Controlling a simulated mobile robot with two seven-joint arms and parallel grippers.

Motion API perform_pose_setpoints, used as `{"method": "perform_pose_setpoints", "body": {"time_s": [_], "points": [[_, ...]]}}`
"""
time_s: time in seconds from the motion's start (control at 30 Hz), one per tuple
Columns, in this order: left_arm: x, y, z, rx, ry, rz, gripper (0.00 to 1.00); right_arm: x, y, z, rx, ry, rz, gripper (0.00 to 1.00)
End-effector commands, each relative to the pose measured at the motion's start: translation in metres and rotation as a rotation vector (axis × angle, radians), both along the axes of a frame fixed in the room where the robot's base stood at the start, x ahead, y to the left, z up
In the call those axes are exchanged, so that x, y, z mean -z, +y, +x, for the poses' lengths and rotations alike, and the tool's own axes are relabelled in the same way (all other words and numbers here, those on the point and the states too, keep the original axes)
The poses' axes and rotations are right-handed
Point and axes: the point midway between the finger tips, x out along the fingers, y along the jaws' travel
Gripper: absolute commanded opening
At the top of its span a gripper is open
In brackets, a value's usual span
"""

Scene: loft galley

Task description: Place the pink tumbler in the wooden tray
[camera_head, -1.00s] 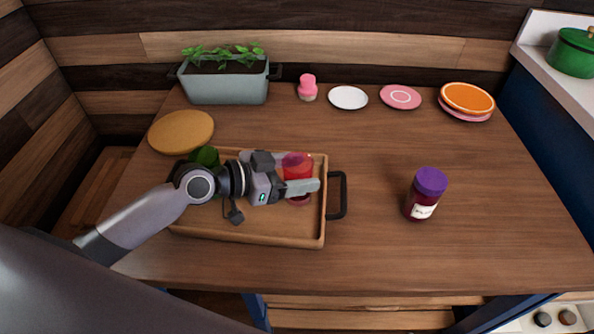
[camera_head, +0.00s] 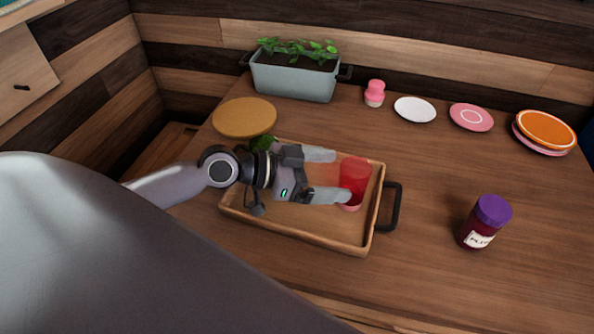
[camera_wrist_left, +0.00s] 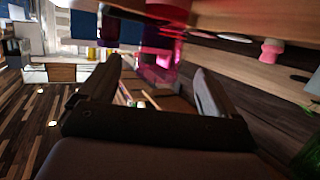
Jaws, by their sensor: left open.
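The pink tumbler (camera_head: 355,175), a see-through red-pink cup, stands upright in the right part of the wooden tray (camera_head: 300,235). My left gripper (camera_head: 341,176) is over the tray with its two fingers spread apart. The tumbler is at the fingertips, and the near finger overlaps its lower side in the head view. I cannot tell whether a finger touches it. In the left wrist view the tumbler (camera_wrist_left: 160,62) shows pink beyond the open fingers. My right gripper is not in view.
A green item (camera_head: 263,143) lies at the tray's back left, partly hidden by my gripper. A purple-lidded jar (camera_head: 484,222) stands right of the tray handle (camera_head: 395,205). A round board (camera_head: 245,117), planter (camera_head: 293,79), pink shaker (camera_head: 374,93) and plates (camera_head: 415,109) are behind.

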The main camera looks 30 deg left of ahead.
Motion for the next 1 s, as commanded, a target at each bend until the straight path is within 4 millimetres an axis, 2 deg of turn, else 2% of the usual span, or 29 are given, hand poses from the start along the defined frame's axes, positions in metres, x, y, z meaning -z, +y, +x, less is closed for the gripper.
{"method": "perform_pose_setpoints", "body": {"time_s": [0.1, 0.4, 1.0], "points": [[-0.002, 0.014, -0.013, 0.000, 0.001, 0.004, 0.92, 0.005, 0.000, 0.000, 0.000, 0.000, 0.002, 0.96], [-0.013, 0.039, -0.036, -0.001, 0.002, 0.001, 0.92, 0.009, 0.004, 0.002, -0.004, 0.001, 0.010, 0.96], [-0.021, 0.046, -0.043, 0.002, 0.000, -0.001, 0.92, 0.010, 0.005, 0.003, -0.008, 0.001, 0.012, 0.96]]}}
